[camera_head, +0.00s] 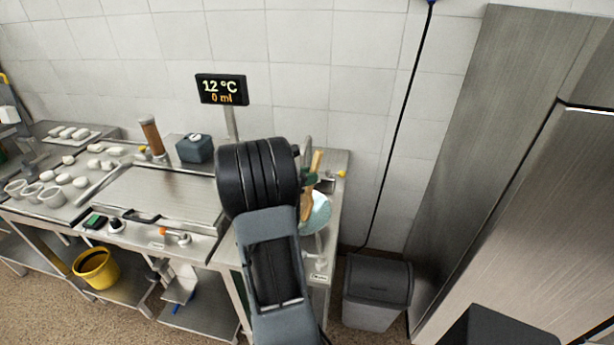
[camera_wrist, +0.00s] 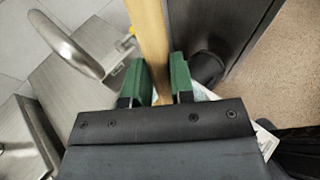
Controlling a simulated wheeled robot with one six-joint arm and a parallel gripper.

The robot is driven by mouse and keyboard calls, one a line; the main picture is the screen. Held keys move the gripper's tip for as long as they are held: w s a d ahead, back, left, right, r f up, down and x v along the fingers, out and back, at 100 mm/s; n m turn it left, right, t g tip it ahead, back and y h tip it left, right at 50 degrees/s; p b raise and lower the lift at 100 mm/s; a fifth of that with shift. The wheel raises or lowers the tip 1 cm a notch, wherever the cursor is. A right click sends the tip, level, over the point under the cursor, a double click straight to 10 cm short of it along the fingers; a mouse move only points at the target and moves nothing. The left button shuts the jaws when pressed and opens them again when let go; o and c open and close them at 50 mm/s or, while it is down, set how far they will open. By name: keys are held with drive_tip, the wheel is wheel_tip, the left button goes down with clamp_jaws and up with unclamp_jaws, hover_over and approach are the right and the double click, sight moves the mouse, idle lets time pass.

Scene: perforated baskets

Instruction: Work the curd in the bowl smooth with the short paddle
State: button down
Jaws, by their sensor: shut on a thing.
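My gripper (camera_wrist: 161,82) has its two green fingers shut on the wooden paddle (camera_wrist: 149,38) in the wrist view. In the head view the paddle (camera_head: 306,202) stands roughly upright, its top end above the gripper and its lower part at the bowl. The pale blue-green bowl (camera_head: 321,213) is at the right end of the steel counter, partly hidden behind my arm and the paddle. The curd inside cannot be made out. Whether the paddle's lower end touches anything in the bowl cannot be told.
A curved steel tap (camera_wrist: 68,45) rises beside the gripper in the wrist view. A display (camera_head: 222,89) reads 12 °C and 0 ml. A grey bin (camera_head: 377,290) stands right of the counter. White pieces and perforated baskets (camera_head: 51,196) lie at the far left.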

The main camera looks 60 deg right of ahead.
drive_tip(key=shift+r, duration=0.1)
wheel_tip(320, 180, up, 9)
drive_tip(key=p, duration=0.7)
idle(0.5)
